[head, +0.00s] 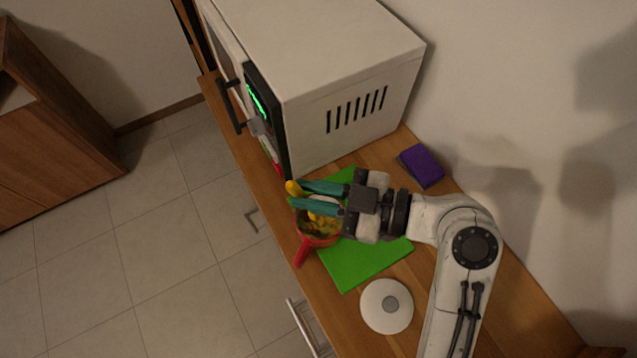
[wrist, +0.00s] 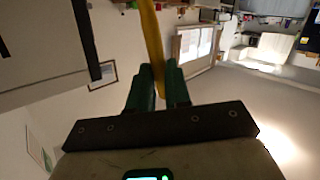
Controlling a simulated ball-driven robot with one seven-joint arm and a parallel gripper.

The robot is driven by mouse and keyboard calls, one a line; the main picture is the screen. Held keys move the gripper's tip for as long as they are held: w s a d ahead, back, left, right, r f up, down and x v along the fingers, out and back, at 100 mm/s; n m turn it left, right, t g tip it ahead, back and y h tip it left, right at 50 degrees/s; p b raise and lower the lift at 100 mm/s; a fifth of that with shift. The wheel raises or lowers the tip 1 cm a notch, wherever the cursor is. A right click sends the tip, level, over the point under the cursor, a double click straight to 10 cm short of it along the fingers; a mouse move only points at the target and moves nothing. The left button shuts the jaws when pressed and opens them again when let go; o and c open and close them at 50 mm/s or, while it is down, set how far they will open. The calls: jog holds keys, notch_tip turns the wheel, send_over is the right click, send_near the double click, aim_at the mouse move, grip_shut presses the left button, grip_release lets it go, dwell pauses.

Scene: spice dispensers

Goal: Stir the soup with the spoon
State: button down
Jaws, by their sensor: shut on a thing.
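The yellow spoon (head: 293,188) is held between the teal fingers of my gripper (head: 298,194). It also shows in the wrist view (wrist: 152,35), pinched between the fingertips (wrist: 158,70). The red pot (head: 303,251) stands below the fingers, with yellowish soup (head: 322,230) inside. My fingers cross over the pot's far side and hide part of it. I cannot tell whether the spoon's lower end is in the soup.
The pot is at the left edge of a green board (head: 366,262) on a narrow wooden counter (head: 335,338). A white microwave (head: 320,65) stands beyond. A white round lid (head: 386,306) lies nearer, and a purple block (head: 421,165) is by the wall.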

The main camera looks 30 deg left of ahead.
notch_tip(320, 180, down, 8)
jog(key=w+b, duration=0.1)
jog(key=b, duration=0.6)
jog(key=shift+d+b, duration=0.3)
jog(key=shift+d, duration=0.05)
jog(key=shift+w+f, duration=0.1)
